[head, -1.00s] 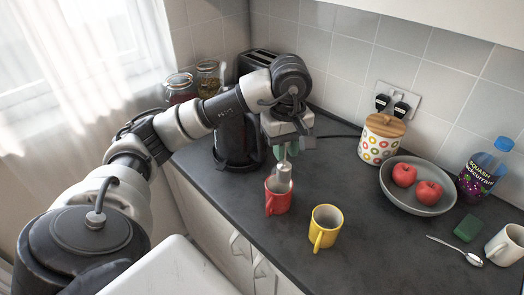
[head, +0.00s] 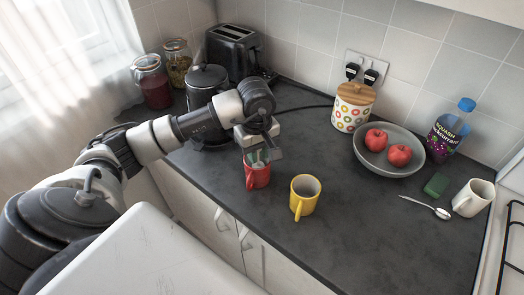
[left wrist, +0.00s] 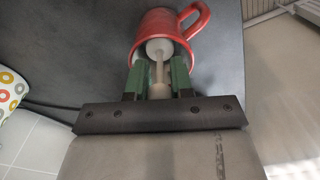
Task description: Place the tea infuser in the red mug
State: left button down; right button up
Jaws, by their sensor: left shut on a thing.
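The red mug (head: 258,178) stands upright on the dark counter, left of the yellow mug. It also shows in the left wrist view (left wrist: 190,45), its handle pointing up and right. My left gripper (head: 258,157) is directly above the red mug, pointing down, its fingertips at about rim level. In the left wrist view its green fingers (left wrist: 160,78) are shut on the thin stem of the tea infuser (left wrist: 160,48). The infuser's pale round end lies within the mug's opening. Whether it touches the mug's bottom is hidden. My right gripper is not in view.
The yellow mug (head: 304,196) stands close to the right. Behind are a black kettle (head: 208,85), a toaster (head: 235,47) and a patterned canister (head: 352,108). A grey bowl (head: 365,153) with apples, a spoon (head: 426,207) and a white mug (head: 472,199) are further right. The front middle counter is clear.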

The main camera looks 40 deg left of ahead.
pick_arm(q)
jog(key=shift+a+f+b, duration=0.1)
jog(key=shift+f+b, duration=0.2)
jog(key=shift+b, duration=0.1)
jog(key=c, duration=1)
grip_release()
jog(key=shift+r, duration=0.1)
jog(key=shift+r+p, duration=0.3)
jog(key=shift+p, duration=0.15)
jog(key=shift+w+r+b, duration=0.1)
jog(key=shift+r+b, duration=0.2)
jog(key=shift+r, duration=0.1)
notch_tip(320, 180, up, 10)
jog(key=shift+b, duration=0.75)
jog(key=shift+r, duration=0.55)
jog(key=shift+f, duration=0.1)
